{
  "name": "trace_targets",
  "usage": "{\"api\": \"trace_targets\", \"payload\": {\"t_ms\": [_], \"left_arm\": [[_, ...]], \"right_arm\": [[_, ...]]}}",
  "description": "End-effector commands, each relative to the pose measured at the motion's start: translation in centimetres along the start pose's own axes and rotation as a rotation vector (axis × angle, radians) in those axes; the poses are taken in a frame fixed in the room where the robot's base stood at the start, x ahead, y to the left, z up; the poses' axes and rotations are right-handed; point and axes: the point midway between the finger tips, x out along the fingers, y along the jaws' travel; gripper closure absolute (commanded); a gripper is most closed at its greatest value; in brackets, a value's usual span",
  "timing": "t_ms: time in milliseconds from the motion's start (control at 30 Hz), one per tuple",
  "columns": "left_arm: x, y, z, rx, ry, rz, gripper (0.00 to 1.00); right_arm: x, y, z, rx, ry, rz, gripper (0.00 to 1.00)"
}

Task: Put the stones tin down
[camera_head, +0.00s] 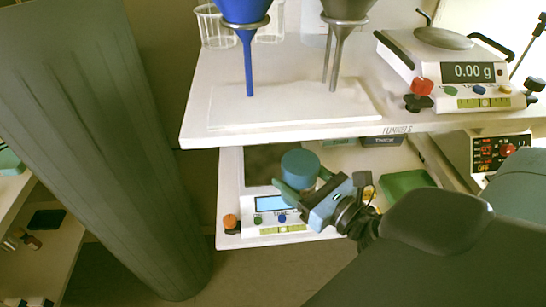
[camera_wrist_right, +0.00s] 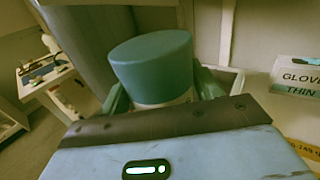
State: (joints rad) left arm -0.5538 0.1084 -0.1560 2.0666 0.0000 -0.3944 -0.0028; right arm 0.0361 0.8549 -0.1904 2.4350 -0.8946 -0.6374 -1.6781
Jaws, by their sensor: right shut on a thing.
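The stones tin, a round tin with a teal lid (camera_head: 300,164), is in my right gripper (camera_head: 305,187). In the right wrist view the teal lid (camera_wrist_right: 152,62) stands up between the green fingers, with a pale band of the body below it. In the head view the tin overlaps the back part of a small balance (camera_head: 262,229) on the lower shelf. I cannot tell whether it touches anything below. Its label and base are hidden. My left gripper is not in view.
The upper shelf (camera_head: 193,115) overhangs the tin and carries blue (camera_head: 249,65) and grey (camera_head: 336,60) funnels and a balance reading 0.00 g (camera_head: 470,73). A green tray (camera_head: 402,184) lies right of my gripper. A GLOVES box (camera_wrist_right: 298,75) shows at right in the wrist view.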

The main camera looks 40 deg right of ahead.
Motion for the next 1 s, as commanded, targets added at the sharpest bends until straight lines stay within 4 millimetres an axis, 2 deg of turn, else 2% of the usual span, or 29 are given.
{"api": "trace_targets", "payload": {"t_ms": [700,833,1000], "left_arm": [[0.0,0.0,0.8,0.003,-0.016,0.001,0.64],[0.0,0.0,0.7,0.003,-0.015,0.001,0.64],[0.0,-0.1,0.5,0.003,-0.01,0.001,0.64]], "right_arm": [[11.9,-5.7,-0.9,-0.002,-0.008,-0.003,0.8],[13.4,-6.3,-1.2,-0.003,-0.006,-0.002,0.8],[14.2,-6.6,-1.3,-0.002,-0.005,0.0,0.8]]}}
